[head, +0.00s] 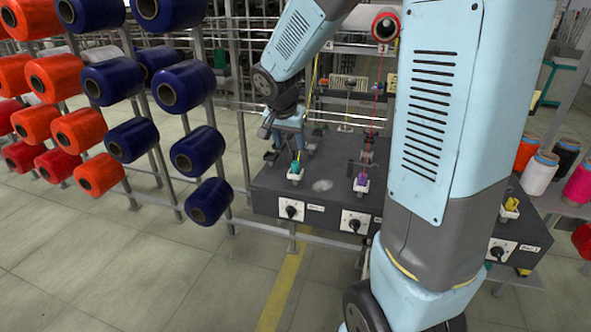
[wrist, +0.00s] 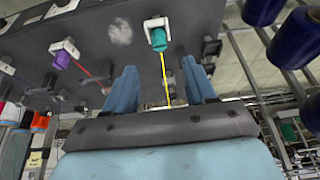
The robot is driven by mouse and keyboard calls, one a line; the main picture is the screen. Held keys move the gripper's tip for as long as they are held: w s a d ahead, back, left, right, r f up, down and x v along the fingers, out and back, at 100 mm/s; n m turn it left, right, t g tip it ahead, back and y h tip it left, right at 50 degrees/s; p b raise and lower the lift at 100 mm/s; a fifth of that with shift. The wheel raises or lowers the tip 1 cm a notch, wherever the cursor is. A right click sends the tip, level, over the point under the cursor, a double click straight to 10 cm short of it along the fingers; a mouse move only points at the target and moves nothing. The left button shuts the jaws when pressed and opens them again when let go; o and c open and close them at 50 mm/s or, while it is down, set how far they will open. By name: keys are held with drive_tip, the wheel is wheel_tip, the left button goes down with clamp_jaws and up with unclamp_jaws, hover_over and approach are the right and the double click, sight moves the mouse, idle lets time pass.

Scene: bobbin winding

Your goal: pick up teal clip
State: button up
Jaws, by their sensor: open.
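The teal clip (wrist: 158,39) sits in a white holder on the dark machine bench, with a yellow thread running from it toward my gripper. It also shows small in the head view (head: 295,168), at the bench's front left. My gripper (wrist: 165,85) is open, its two blue fingers apart, with the yellow thread passing between them.
A purple clip (wrist: 62,60) with a red thread sits in another holder on the dark bench (head: 322,188). Racks of orange spools (head: 55,78) and navy spools (head: 200,150) stand at the left. Black knobs are on the bench front. A yellow clip (head: 511,204) is at the right.

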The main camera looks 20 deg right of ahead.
hover_over(295, 163)
drive_tip(key=s+a, duration=0.2)
wheel_tip(295, 163, down, 5)
drive_tip(key=shift+d+x, duration=0.2)
drive_tip(key=shift+x, duration=1)
drive_tip(key=shift+d+x, duration=0.2)
drive_tip(key=shift+x, duration=1)
drive_tip(key=shift+r, duration=0.1)
clamp_jaws()
